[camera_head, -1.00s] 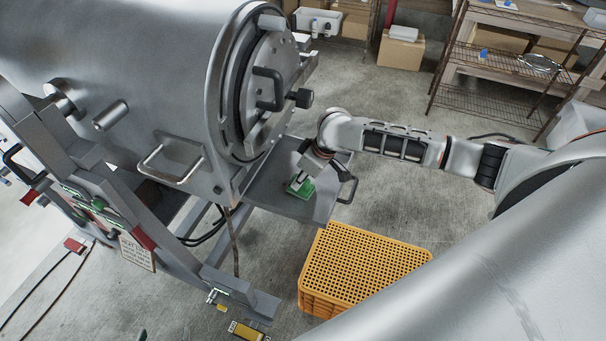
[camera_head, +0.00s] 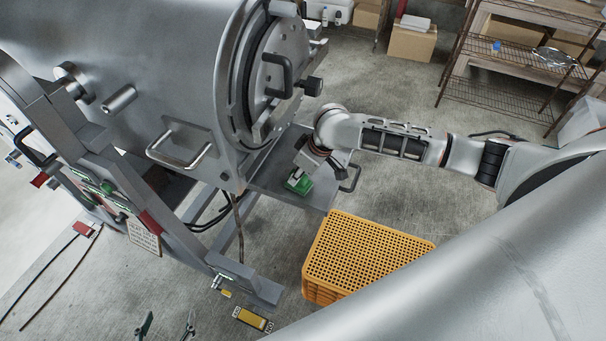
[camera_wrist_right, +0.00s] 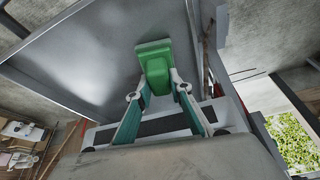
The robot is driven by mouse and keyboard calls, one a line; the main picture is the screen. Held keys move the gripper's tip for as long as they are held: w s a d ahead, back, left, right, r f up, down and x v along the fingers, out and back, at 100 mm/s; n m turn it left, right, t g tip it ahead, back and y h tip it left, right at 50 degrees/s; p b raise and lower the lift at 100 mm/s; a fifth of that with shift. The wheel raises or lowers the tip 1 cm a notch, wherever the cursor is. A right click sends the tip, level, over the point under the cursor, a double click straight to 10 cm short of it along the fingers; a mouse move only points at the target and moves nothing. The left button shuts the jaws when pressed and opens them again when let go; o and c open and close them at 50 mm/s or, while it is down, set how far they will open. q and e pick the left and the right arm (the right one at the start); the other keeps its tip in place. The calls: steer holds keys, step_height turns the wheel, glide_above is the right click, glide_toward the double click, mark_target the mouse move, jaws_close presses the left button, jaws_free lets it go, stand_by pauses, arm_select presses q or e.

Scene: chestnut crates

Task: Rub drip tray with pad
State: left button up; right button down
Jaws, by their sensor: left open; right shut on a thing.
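The drip tray (camera_head: 268,179) is a flat grey metal shelf with a raised edge, below the round door of the big steel vessel. It also fills much of the right wrist view (camera_wrist_right: 85,65). My right gripper (camera_head: 301,178) is shut on a green pad (camera_head: 296,186), low over the tray. In the right wrist view the pad (camera_wrist_right: 154,66) sits between the two fingertips (camera_wrist_right: 157,88), against the tray's surface; whether it touches is hard to tell. My left gripper (camera_head: 167,323) is open and empty, with only its two fingertips showing at the bottom edge.
A yellow perforated crate (camera_head: 365,255) stands on the floor just right of the tray. Wire shelving (camera_head: 510,95) stands at the back right.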

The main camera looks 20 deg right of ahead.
steer(key=shift+w+a+f, duration=0.1)
steer(key=shift+w+a, duration=0.15)
steer(key=shift+a, duration=0.05)
steer(key=shift+w+d, duration=1.2)
steer(key=shift+d, duration=0.15)
steer(key=shift+w+d, duration=1.1)
steer(key=shift+d, duration=0.15)
steer(key=shift+w+d, duration=2.3)
steer(key=shift+d, duration=0.2)
steer(key=shift+w+d, duration=1)
steer(key=shift+d, duration=0.25)
step_height(320, 180, up, 6)
